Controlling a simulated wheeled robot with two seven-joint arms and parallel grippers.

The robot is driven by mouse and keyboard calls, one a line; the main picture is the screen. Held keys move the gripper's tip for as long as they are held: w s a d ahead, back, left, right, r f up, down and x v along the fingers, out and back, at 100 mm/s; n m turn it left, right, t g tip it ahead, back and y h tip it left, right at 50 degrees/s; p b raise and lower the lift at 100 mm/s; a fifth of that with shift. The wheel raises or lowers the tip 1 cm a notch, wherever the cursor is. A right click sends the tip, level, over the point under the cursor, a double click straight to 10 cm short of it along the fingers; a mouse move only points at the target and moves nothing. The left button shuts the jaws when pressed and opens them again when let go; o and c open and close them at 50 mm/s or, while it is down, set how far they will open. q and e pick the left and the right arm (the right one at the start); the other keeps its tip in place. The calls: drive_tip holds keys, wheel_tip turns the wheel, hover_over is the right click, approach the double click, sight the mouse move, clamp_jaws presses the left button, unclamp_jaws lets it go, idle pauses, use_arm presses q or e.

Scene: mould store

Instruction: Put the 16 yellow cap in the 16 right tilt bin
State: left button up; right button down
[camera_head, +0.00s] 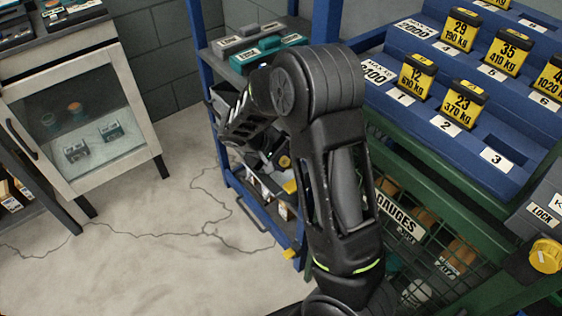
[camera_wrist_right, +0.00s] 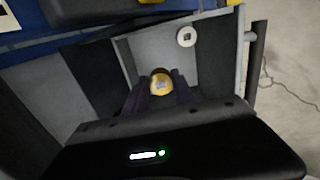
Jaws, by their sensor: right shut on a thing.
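The yellow cap (camera_wrist_right: 160,84) is between the two dark fingers of my right gripper (camera_wrist_right: 160,92) in the right wrist view. The gripper is shut on it. A grey, open bin (camera_wrist_right: 212,65) lies around and beyond the fingers, with a round white piece (camera_wrist_right: 186,37) in it. I cannot read a number on cap or bin. In the head view my right arm reaches into the blue rack and hides much of it; the yellow cap (camera_head: 285,161) shows small there. My left gripper is in neither view.
The blue rack (camera_head: 224,150) holds teal and grey items (camera_head: 268,50) on top. A green cage labelled gauges (camera_head: 460,280) and a blue stepped stand (camera_head: 480,150) with yellow number blocks are at right. A glass-door cabinet (camera_head: 85,125) stands left.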

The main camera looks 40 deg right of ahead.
drive_tip(key=shift+b+x, duration=1.1)
drive_tip(key=shift+x, duration=0.65)
drive_tip(key=c, duration=1)
unclamp_jaws()
drive_tip(key=shift+o, duration=0.2)
drive_tip(key=shift+a+r, duration=0.1)
drive_tip(key=p+v, duration=0.1)
drive_tip(key=v, duration=0.5)
drive_tip(key=shift+a+r, duration=0.2)
drive_tip(key=shift+r, duration=0.15)
drive_tip(key=shift+a+r+p, duration=0.25)
drive_tip(key=shift+r+p, duration=0.05)
drive_tip(key=shift+r, duration=0.05)
